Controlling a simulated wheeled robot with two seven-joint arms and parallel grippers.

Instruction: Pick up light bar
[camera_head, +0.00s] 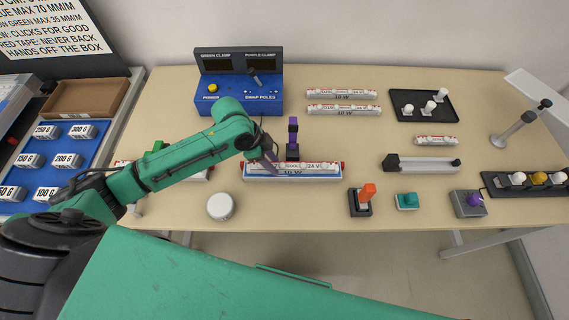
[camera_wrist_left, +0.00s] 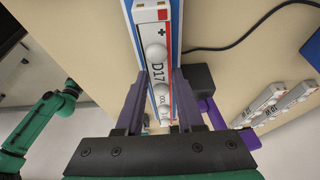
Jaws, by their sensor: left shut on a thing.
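A long white light bar (camera_head: 310,166) with red ends and a wattage label lies along a blue-edged holder (camera_head: 292,177) near the table's front middle. My left gripper (camera_head: 270,160) is at the bar's left half, its fingers down on it. In the left wrist view, the fingers of my left gripper (camera_wrist_left: 160,95) are shut on the light bar (camera_wrist_left: 153,50), which shows white bulbs and a "D17" mark between blue edges. I cannot tell whether the bar is clear of the holder. My right gripper is not in view.
A purple clamp (camera_head: 293,138) stands just behind the bar, close to my gripper. The blue control box (camera_head: 238,90) is behind. Two light bars (camera_head: 341,94) lie at the back; a short one (camera_head: 436,140) lies right.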

